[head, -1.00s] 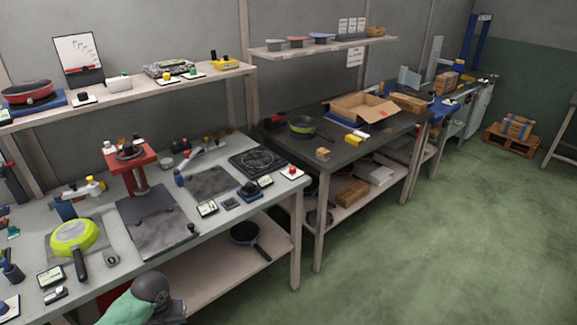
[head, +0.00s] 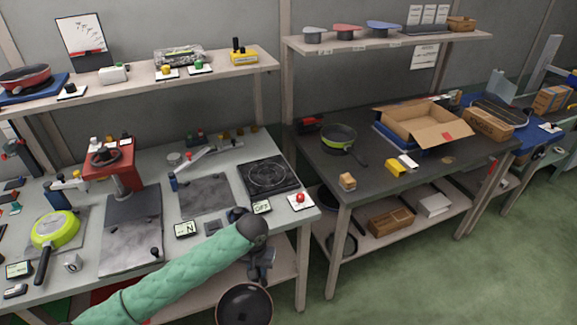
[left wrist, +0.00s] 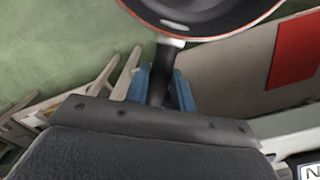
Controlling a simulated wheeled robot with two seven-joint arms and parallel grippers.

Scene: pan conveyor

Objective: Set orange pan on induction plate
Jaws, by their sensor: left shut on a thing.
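The orange pan (head: 244,305), dark inside with a thin orange rim, hangs off the front edge of the bench, low in the head view. It also shows in the left wrist view (left wrist: 205,14), cut off at the top. My left gripper (head: 262,268) is shut on its handle; the blue fingers (left wrist: 160,92) flank the dark handle in the left wrist view. The induction plate (head: 268,175) is a black square with ring marks at the bench's right end, above and behind the gripper in the picture. Its top is bare. My right gripper is not in view.
A red button box (head: 299,201) and a small display (head: 261,207) stand in front of the plate. A lime pan (head: 55,230) lies at the bench's left. Another green-rimmed pan (head: 339,138) sits on the dark table. A red press (head: 109,165) stands mid-bench.

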